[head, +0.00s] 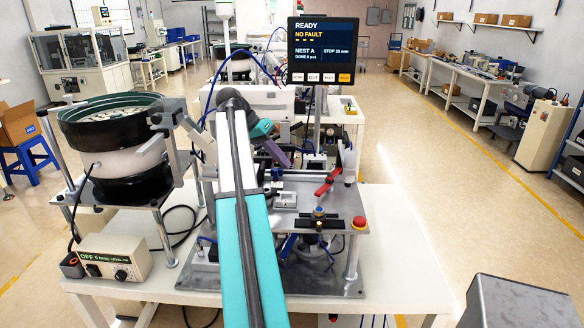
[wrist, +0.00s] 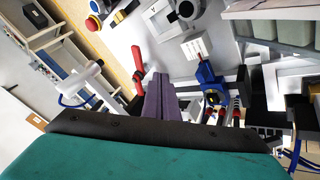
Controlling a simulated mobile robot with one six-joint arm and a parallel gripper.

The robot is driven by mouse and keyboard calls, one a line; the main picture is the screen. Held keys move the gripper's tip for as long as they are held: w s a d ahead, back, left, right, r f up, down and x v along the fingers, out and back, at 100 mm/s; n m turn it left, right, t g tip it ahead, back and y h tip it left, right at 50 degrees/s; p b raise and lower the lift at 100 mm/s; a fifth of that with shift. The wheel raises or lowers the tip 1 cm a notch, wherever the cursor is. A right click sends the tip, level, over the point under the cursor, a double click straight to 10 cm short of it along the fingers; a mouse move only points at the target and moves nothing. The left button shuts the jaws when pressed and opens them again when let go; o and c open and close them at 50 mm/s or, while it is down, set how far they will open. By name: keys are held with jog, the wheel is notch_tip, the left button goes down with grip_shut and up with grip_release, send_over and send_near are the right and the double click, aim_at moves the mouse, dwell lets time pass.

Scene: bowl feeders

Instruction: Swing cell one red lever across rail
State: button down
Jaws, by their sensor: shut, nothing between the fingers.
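The red lever (head: 327,183) is at the right part of the first cell's metal plate, near a white upright cylinder (head: 349,165). It slants in the head view. In the wrist view the red lever (wrist: 138,63) lies just left of my fingertips, with a small gap in the picture. My gripper (head: 286,161) has purple fingers and is left of and behind the lever in the head view. Its fingers (wrist: 160,76) are pressed together in the wrist view and hold nothing. Which bar is the rail I cannot tell.
A bowl feeder (head: 112,118) stands left of my arm, with a control box (head: 112,262) at the table's left front. A red stop button (head: 359,222) and a small knobbed block (head: 319,215) sit in front of the lever. A screen (head: 321,45) rises behind. The table's right side is clear.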

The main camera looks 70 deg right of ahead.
aim_at(329, 181)
jog(key=p+x, duration=0.2)
jog(key=x, duration=0.7)
jog(key=shift+s+f+p, duration=0.1)
jog(key=shift+s+p, duration=0.05)
jog(key=shift+p, duration=0.2)
jog(key=shift+s+a+p, duration=0.25)
jog(key=shift+s+p, duration=0.3)
jog(key=shift+s, duration=1.35)
jog(key=shift+s, duration=0.1)
